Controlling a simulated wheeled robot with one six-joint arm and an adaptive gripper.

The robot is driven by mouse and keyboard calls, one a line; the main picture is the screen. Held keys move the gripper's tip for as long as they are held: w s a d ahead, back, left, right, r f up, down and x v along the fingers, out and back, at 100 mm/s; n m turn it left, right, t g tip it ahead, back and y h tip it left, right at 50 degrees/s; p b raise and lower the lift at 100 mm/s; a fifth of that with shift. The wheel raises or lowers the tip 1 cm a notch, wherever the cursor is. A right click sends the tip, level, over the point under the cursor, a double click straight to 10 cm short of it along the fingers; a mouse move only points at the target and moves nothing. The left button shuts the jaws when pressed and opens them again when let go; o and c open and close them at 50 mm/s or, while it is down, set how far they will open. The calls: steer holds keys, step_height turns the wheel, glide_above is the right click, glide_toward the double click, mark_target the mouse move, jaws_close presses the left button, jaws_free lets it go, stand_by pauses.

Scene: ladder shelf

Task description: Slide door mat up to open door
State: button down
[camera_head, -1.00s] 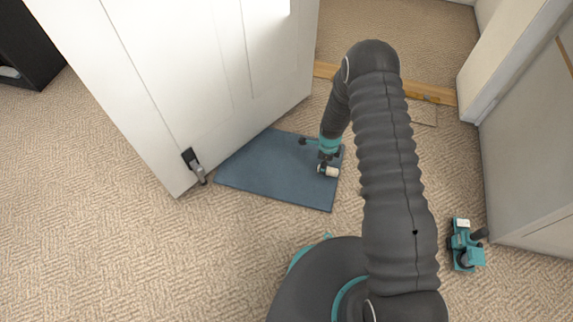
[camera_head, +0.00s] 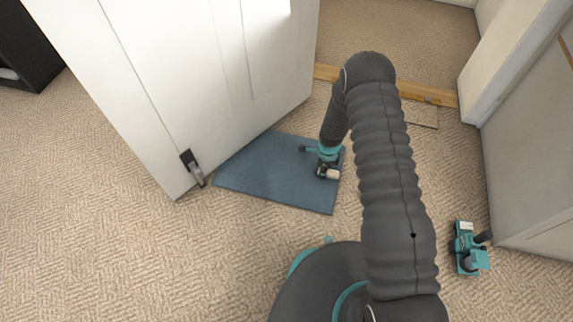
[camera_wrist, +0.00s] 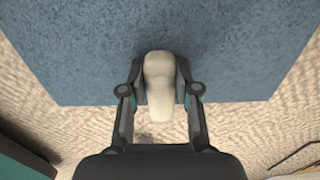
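The blue-grey door mat (camera_head: 265,178) lies flat on the carpet, its upper left edge along the foot of the white door (camera_head: 215,80). The door stands ajar, with a dark handle (camera_head: 193,166). My gripper (camera_head: 327,172) is over the right part of the mat. In the wrist view, my gripper (camera_wrist: 160,70) has its two fingers closed around a cream, elongated, rounded object (camera_wrist: 158,85), which spans the edge of the mat (camera_wrist: 75,60). The object also shows in the head view (camera_head: 332,174). I cannot tell whether it touches the mat.
A wooden threshold strip (camera_head: 325,72) crosses the doorway behind the mat. A pale door frame (camera_head: 510,75) and wall panel stand at the right. A dark shelf unit (camera_head: 35,50) is at the far left. Open carpet (camera_head: 100,240) lies to the left and in front.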

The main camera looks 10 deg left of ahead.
mark_target(310, 170)
steer(key=shift+a, duration=0.1)
stand_by(0.7)
steer(key=shift+w+a+b, duration=0.2)
steer(key=shift+a+b, duration=0.35)
steer(key=shift+a, duration=0.75)
steer(key=shift+w+a+b, duration=0.2)
steer(key=shift+a+b, duration=0.35)
steer(key=shift+a, duration=0.7)
steer(key=shift+c, duration=1.8)
jaws_free()
steer(key=shift+s+d+f, duration=0.1)
steer(key=shift+o, duration=0.3)
steer(key=o, duration=0.3)
